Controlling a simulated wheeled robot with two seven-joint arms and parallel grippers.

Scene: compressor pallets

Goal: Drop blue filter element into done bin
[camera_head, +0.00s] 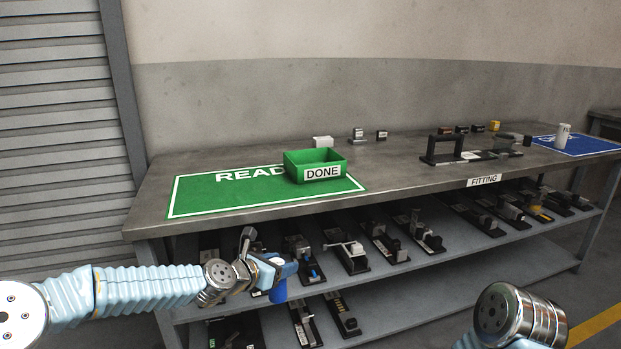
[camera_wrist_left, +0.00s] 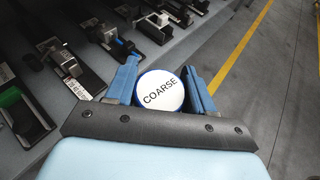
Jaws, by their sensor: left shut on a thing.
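My left gripper (camera_head: 278,268) is in front of the table, below the level of its top. It is shut on the blue filter element (camera_head: 279,291), which hangs below the fingers in the head view. In the left wrist view the filter element (camera_wrist_left: 160,91) shows its round white end with a blue rim and the word COARSE, between the two blue fingers (camera_wrist_left: 163,92). The done bin (camera_head: 318,167) is a green open box with a DONE label. It stands on the green mat, up and to the right of my left gripper. The bin's floor is mostly hidden. My right gripper is out of view.
The green mat (camera_head: 210,198) lies on the grey table (camera_head: 400,184). The table's front edge lies between my left gripper and the bin. Lower shelves hold several black parts. A black frame (camera_head: 441,149) and small blocks stand right of the bin.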

